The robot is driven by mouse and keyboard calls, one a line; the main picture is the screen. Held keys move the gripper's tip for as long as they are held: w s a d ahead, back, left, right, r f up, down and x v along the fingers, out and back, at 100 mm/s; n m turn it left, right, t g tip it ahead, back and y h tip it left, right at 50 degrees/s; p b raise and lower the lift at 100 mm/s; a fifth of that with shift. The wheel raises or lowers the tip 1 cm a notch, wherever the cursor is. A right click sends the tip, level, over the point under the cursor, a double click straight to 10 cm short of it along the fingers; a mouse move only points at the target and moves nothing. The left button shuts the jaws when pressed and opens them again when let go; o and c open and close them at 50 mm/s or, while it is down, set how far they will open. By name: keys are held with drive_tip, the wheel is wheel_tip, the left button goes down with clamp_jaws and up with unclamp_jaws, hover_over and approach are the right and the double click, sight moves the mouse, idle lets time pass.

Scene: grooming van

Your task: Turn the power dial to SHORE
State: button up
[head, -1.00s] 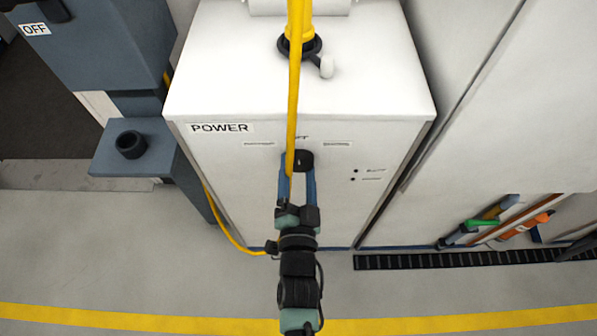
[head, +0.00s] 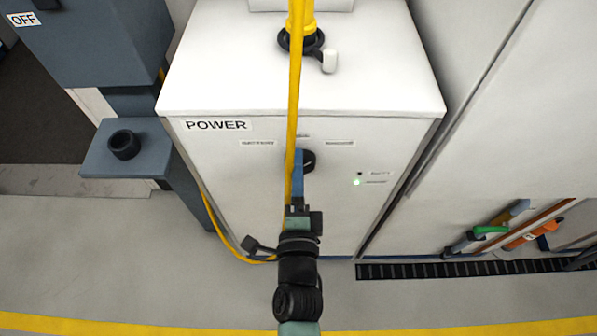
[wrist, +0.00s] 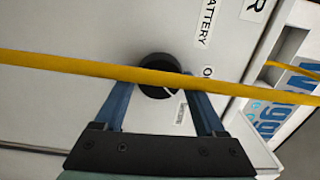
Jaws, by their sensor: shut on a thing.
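The black power dial (head: 308,161) is on the front of the white power cabinet (head: 225,165), with a label to its left, above and right. In the wrist view the dial (wrist: 157,62) is partly hidden behind the yellow cable. A white mark on it points toward the label (wrist: 181,116) that reads too small to tell; BATTERY (wrist: 207,22) is on the other side. My gripper (head: 299,158) is shut on the dial, its blue fingers on either side of it in the wrist view (wrist: 160,92). The lower lamp (head: 357,182) is lit green.
A yellow cable (head: 295,85) hangs in front of the cabinet and crosses before my gripper. A grey post with a shelf (head: 100,165) stands left. A rack of coloured tools (head: 500,230) is low at right. Floor in front is clear.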

drive_tip(key=shift+m, duration=0.3)
drive_tip(key=o, duration=1.3)
drive_tip(key=shift+s, duration=0.1)
drive_tip(key=s+b, duration=0.1)
drive_tip(key=s, duration=1.1)
drive_tip(key=shift+s, duration=0.4)
